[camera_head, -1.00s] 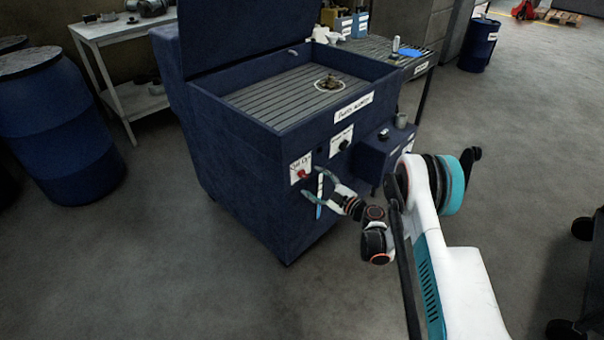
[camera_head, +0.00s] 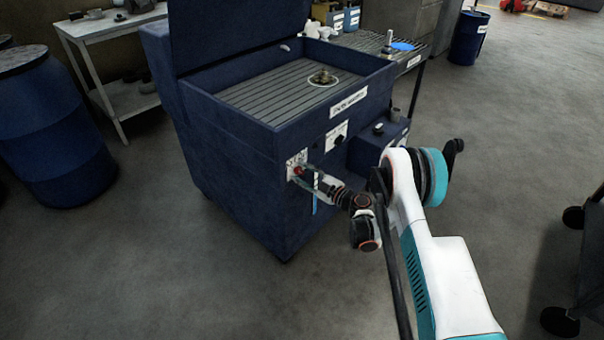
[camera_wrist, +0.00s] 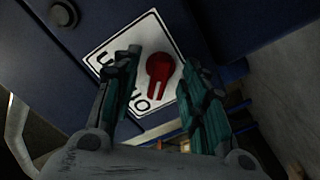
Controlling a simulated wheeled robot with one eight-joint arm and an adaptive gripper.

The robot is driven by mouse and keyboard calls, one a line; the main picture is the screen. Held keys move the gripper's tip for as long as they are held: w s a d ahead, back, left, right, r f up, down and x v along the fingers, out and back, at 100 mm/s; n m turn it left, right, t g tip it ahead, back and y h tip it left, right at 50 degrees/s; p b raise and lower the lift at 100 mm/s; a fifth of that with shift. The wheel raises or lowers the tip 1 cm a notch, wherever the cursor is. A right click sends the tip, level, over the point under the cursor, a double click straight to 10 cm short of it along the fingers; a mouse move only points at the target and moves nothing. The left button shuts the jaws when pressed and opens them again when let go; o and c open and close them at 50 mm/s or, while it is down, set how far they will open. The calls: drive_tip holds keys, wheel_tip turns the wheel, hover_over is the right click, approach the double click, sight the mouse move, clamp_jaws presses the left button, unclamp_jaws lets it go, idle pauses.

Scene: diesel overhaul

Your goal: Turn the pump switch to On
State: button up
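The pump switch (camera_wrist: 159,72) is a red rotary knob on a white label plate (camera_wrist: 110,42) with black lettering. In the wrist view its pointer is tilted toward the bottom, near the lettering at the plate's lower edge. In the head view the plate (camera_head: 291,162) is on the front of the dark blue parts washer (camera_head: 240,190), partly hidden by my gripper. My gripper (camera_wrist: 155,75) is open, with one finger on each side of the red knob. Whether the fingers touch it I cannot tell.
A second white plate with a black knob (camera_head: 338,141) is to the right of the switch. A blue box (camera_head: 365,152) juts out at the washer's right side. Blue drums (camera_head: 52,135) stand at the left. The floor in front is clear.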

drive_tip(key=c, duration=0.6)
drive_tip(key=m, duration=0.7)
drive_tip(key=shift+d, duration=0.1)
drive_tip(key=m, duration=0.5)
drive_tip(key=shift+w, duration=0.1)
drive_tip(key=m, duration=0.6)
drive_tip(key=shift+w, duration=0.1)
drive_tip(key=o, duration=1.5)
